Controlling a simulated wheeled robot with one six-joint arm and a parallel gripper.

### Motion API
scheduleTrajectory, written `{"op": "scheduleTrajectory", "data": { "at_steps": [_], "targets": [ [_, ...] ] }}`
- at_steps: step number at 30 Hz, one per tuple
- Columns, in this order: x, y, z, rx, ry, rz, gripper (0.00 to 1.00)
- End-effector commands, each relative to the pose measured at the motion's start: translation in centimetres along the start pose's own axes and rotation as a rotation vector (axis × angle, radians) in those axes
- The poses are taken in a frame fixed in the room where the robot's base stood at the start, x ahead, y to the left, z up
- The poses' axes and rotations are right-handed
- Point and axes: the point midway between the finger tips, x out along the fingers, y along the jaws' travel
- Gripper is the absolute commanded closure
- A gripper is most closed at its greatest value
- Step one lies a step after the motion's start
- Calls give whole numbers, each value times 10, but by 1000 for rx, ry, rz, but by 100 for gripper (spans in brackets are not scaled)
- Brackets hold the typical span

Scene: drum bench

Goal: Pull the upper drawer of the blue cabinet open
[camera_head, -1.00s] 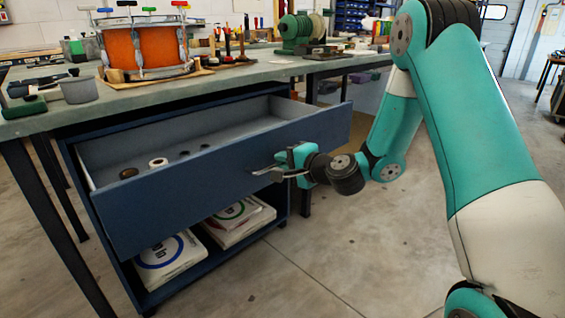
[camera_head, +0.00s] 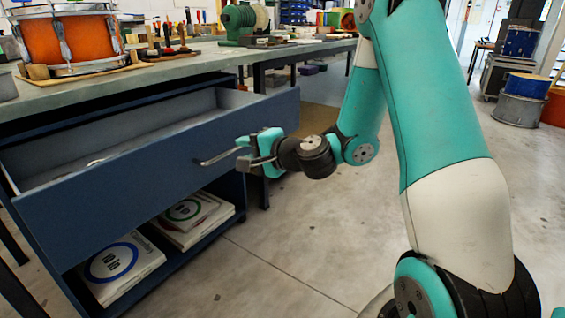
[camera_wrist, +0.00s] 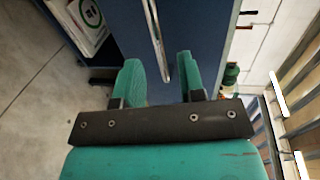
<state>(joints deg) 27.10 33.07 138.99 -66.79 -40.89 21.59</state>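The blue cabinet (camera_head: 187,260) stands under the bench. Its upper drawer (camera_head: 130,190) is pulled well out, and its grey inside shows from above. The bar handle (camera_head: 220,156) is on the drawer front. My gripper (camera_head: 254,152) is at the handle's right end, in front of the drawer. In the wrist view, the two teal fingers of my gripper (camera_wrist: 160,78) stand apart. The metal handle (camera_wrist: 156,40) ends between them, with a gap on both sides. The blue drawer front (camera_wrist: 205,35) lies beyond.
The workbench (camera_head: 160,72) carries an orange drum (camera_head: 70,42) and a green machine (camera_head: 240,20). White boxes (camera_head: 122,268) lie on the cabinet's open lower shelf. Drums (camera_head: 520,85) stand at the far right. The floor (camera_head: 300,235) in front is clear.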

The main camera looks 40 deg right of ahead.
Motion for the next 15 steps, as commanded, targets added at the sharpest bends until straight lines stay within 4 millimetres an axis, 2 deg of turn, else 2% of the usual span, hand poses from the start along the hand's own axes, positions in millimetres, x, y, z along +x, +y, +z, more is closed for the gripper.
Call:
{"op": "scheduleTrajectory", "data": {
  "at_steps": [1, 4, 15],
  "targets": [
    [-13, 7, -1, -1, 7, -2, 64],
    [-40, 6, -2, -1, 8, -2, 64],
    [-57, 6, 0, -13, -14, -16, 64]
  ]
}}
